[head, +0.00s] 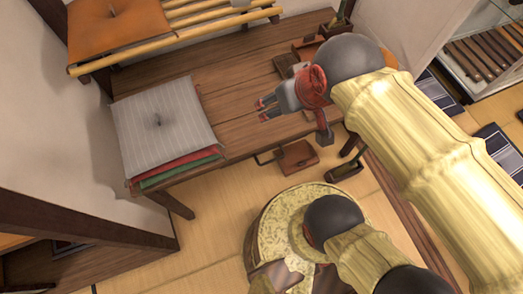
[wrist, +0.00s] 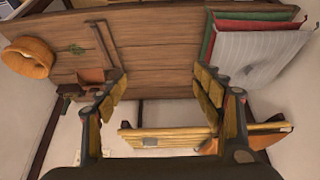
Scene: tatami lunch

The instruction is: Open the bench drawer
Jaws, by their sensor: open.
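The wooden bench (head: 225,100) stands against the wall in the head view, and its top fills much of the wrist view (wrist: 160,45). Below its front edge, a dark bar handle (head: 266,159) and a small reddish-brown box-like piece (head: 298,158) show in the head view. I cannot tell whether these belong to the drawer or how far it is open. My gripper (head: 266,108) is above the bench top, behind the front edge and apart from the handle. In the wrist view my gripper (wrist: 160,80) has its fingers wide apart with nothing between them. No drawer front shows clearly there.
A stack of cushions, grey striped on top (head: 165,120), covers the bench's left end. A bamboo rack (head: 190,22) with an orange cushion (head: 118,22) stands behind. Small wooden trays (head: 292,60) lie toward the right end.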

